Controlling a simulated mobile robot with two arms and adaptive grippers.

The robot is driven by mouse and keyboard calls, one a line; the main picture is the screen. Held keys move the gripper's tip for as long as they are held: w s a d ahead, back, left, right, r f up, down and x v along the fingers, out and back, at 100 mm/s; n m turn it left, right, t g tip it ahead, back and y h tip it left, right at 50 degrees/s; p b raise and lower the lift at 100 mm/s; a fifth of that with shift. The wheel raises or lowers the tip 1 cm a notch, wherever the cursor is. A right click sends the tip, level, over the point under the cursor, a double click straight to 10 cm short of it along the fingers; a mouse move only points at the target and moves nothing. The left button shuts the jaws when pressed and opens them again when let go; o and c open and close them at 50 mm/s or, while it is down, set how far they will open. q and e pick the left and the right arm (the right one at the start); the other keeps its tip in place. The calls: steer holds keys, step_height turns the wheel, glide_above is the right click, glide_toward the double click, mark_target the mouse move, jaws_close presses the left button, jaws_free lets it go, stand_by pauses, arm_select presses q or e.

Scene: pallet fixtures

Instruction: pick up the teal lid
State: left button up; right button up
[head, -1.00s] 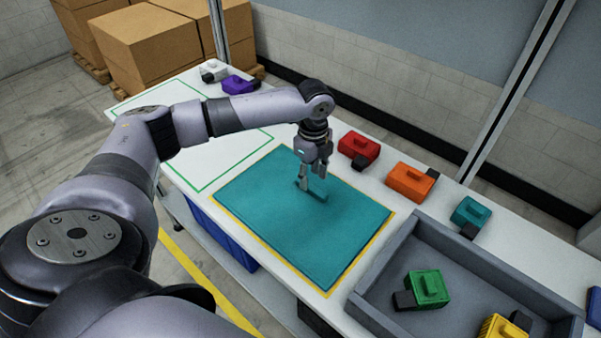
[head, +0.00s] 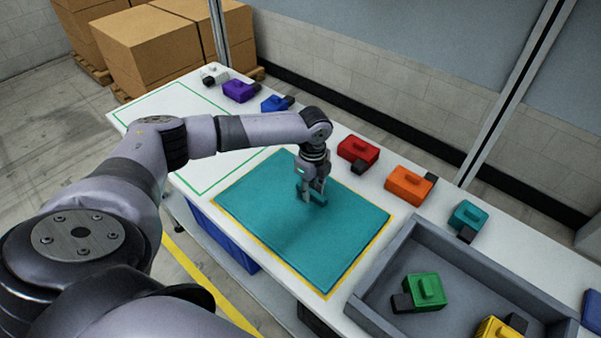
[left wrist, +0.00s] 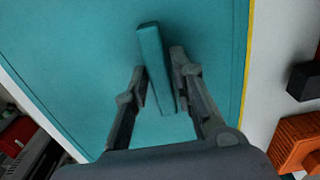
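The teal lid (head: 290,235) is a large flat panel lying on the table inside a yellow outline. It also fills most of the left wrist view (left wrist: 75,60). A raised teal bar handle (left wrist: 156,70) stands on it. My left gripper (head: 313,196) is low over the lid, pointing down at the handle. In the left wrist view its fingers (left wrist: 158,72) are parted, one on each side of the handle, with a slight gap at the right finger. Contact at the left finger is unclear. The fingers partly hide the handle in the head view. My right gripper is not in view.
Red (head: 358,150), orange (head: 408,183) and teal (head: 467,214) blocks line the table's back edge. A grey tray (head: 372,317) at right holds green (head: 425,290) and yellow (head: 497,330) blocks. A green-outlined area (head: 175,130) at left is mostly clear.

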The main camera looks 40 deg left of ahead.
arm_select(q)
jaws_close()
steer(key=shift+r, duration=0.15)
stand_by(0.5)
